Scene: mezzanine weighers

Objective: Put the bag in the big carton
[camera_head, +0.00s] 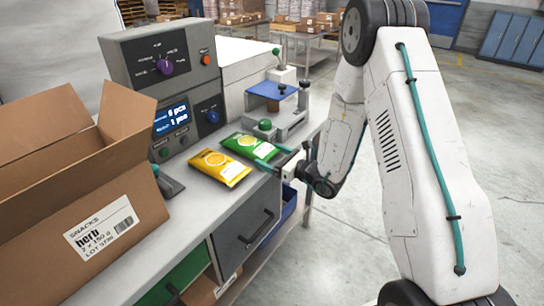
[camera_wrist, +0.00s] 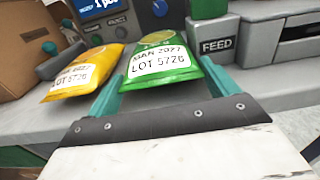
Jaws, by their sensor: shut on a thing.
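A green bag (camera_head: 249,147) lies at the right edge of the grey worktop. In the wrist view the green bag (camera_wrist: 165,62) has a white label reading LOT 5726. My gripper (camera_head: 281,160) reaches in from the right, its teal fingers (camera_wrist: 158,84) on both sides of the green bag's near end, shut on it. A yellow bag (camera_head: 219,167) lies just left of it; it also shows in the wrist view (camera_wrist: 84,72). The big open carton (camera_head: 115,225), labelled SNACKS herb, stands at the left with flaps up. Its inside is mostly hidden.
A grey control console (camera_head: 160,60) with a lit display stands behind the bags. A device with a blue plate (camera_head: 272,91) stands beyond them, and a FEED block (camera_wrist: 212,45) is right of the green bag. Drawers (camera_head: 245,235) are below the worktop. Open floor lies right.

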